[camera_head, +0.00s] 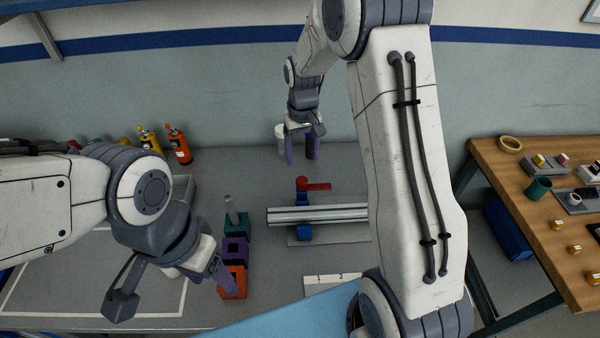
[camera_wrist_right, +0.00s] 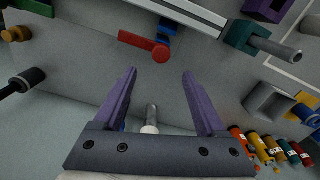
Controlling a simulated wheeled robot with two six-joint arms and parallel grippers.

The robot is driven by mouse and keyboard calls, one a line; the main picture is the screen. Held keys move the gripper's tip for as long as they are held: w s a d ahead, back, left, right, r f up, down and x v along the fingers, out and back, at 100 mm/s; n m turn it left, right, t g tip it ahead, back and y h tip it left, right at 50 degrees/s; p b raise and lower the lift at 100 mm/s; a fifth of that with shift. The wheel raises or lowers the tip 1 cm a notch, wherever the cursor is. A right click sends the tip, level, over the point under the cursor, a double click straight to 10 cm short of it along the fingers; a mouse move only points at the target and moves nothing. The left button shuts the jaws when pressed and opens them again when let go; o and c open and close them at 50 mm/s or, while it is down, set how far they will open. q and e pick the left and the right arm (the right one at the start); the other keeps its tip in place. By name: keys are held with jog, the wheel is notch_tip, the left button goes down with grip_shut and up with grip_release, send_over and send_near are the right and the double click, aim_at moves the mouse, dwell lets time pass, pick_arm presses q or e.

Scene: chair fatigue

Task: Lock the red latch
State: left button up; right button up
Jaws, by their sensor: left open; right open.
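The red latch (camera_head: 316,186) is a flat lever with a round red pivot on top of a blue clamp (camera_head: 304,232). Its lever points right, roughly along the silver rail (camera_head: 320,214) that passes through the clamp. In the right wrist view the red latch (camera_wrist_right: 142,45) lies beyond the fingertips, with its round end near the middle. My right gripper (camera_head: 301,157) is open and empty behind the latch, apart from it; its two purple fingers (camera_wrist_right: 159,74) show spread. My left gripper (camera_head: 222,279) is at the front left beside the orange block, its far finger partly hidden.
A row of orange (camera_head: 232,284), purple (camera_head: 236,250) and teal (camera_head: 236,222) blocks stands left of the rail. A white cylinder (camera_head: 280,140) is beside my right gripper. A wooden table (camera_head: 530,225) is at right.

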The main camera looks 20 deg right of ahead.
aim_at(301, 179)
notch_tip(301, 179, down, 9)
jog(key=shift+a+f+p, duration=0.1)
jog(key=shift+f+p, duration=0.05)
jog(key=shift+p, duration=0.75)
jog(key=shift+c, duration=0.2)
grip_shut()
dwell(0.7)
